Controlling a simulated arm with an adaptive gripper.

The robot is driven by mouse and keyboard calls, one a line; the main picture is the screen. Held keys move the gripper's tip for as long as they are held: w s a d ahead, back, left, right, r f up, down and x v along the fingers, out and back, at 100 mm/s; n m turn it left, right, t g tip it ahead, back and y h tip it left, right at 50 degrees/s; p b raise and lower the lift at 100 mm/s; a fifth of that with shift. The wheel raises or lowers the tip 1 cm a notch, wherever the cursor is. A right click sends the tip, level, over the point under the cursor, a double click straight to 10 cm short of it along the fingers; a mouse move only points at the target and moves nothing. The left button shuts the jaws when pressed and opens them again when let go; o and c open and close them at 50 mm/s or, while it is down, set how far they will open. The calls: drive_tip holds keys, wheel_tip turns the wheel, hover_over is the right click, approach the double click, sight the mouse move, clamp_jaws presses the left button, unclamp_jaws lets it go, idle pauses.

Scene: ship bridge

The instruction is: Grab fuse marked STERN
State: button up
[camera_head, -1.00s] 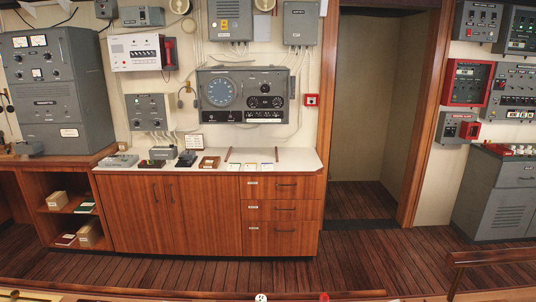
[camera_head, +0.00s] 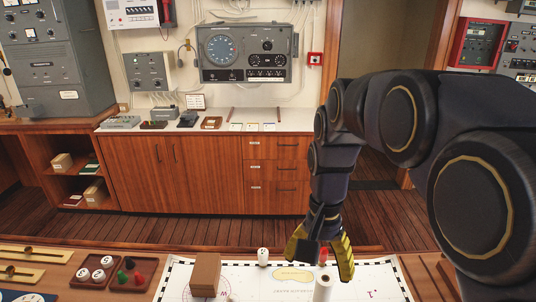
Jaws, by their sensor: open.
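I cannot make out a fuse marked STERN in the head view; no such lettering is readable. My gripper (camera_head: 321,262) hangs from my dark arm, with yellow-edged fingers spread open and pointing down. It is empty as far as I can see, over the right part of a white chart (camera_head: 365,280) on the near table. A white upright roll or cylinder (camera_head: 323,287) and a small red object (camera_head: 324,256) show close to the fingers. I cannot tell if they touch.
On the near table are a brown block (camera_head: 205,273), a white knob-like piece (camera_head: 263,256), a tray of white numbered discs (camera_head: 87,286) and a tray of coloured pegs (camera_head: 146,264). A wooden cabinet (camera_head: 205,175) with small items on top stands behind. My arm hides the right side.

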drive_tip(key=w+a+f+m, duration=0.2)
drive_tip(key=w+f+m, duration=0.15)
drive_tip(key=w, duration=0.75)
drive_tip(key=m+t, duration=0.1)
drive_tip(key=m, duration=0.8)
hover_over(263, 251)
drive_tip(key=f, duration=1.9)
drive_tip(key=shift+w+d+f, duration=0.1)
drive_tip(key=shift+w+d, duration=0.2)
drive_tip(key=shift+w, duration=0.05)
drive_tip(key=shift+f+m, duration=0.25)
drive_tip(key=shift+f, duration=1.25)
drive_tip(key=f, duration=0.5)
drive_tip(key=shift+s+a+f, duration=0.2)
drive_tip(key=shift+s+a, duration=0.05)
drive_tip(key=shift+s, duration=0.1)
clamp_jaws()
